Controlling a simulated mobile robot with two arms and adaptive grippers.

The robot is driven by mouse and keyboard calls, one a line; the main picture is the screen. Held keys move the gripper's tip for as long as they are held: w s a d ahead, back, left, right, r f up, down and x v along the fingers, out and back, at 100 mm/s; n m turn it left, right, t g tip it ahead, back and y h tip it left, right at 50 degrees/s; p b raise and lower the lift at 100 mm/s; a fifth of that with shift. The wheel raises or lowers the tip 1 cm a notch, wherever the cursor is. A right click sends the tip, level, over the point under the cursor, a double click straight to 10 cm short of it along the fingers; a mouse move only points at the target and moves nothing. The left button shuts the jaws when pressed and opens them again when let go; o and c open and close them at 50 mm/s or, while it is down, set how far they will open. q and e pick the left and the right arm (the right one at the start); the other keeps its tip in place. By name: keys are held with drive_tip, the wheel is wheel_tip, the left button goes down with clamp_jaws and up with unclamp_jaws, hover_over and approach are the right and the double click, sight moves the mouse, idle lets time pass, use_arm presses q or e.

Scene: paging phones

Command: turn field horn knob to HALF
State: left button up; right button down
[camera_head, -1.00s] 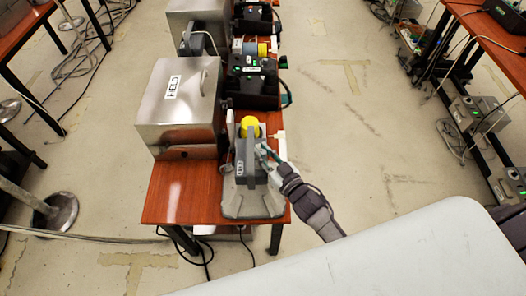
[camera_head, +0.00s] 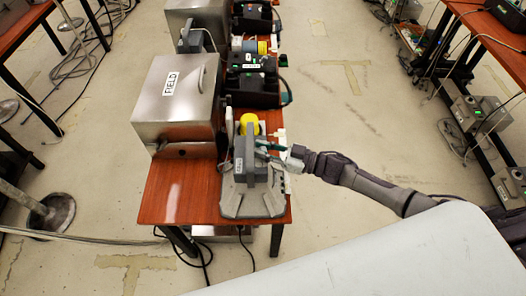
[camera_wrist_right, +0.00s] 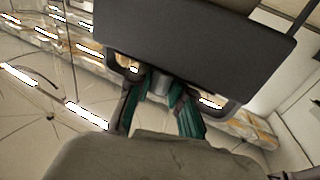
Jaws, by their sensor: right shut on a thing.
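The field horn unit is a grey base (camera_head: 250,203) with an upright dark grey panel (camera_head: 239,160), near the front of the red-brown table. My right gripper (camera_head: 268,150) comes in from the right at the panel's right side. In the right wrist view, the panel (camera_wrist_right: 195,42) fills the top and middle. There my right gripper (camera_wrist_right: 160,92) has its teal fingers on both sides of a small grey cylindrical knob (camera_wrist_right: 160,79) below the panel, shut on it. The knob's markings and pointer are hidden. My left gripper is not in view.
A steel box (camera_head: 180,105) marked FIELD stands left of the unit. A yellow dome (camera_head: 249,123) and a black device (camera_head: 252,88) sit behind it. The table's bare front left corner (camera_head: 180,200) is free. Open floor lies to the right.

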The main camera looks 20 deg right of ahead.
drive_tip(key=shift+g, duration=0.3)
drive_tip(key=c, duration=1)
unclamp_jaws()
drive_tip(key=v, duration=1.2)
drive_tip(key=shift+w+f, duration=0.1)
drive_tip(key=shift+f, duration=0.05)
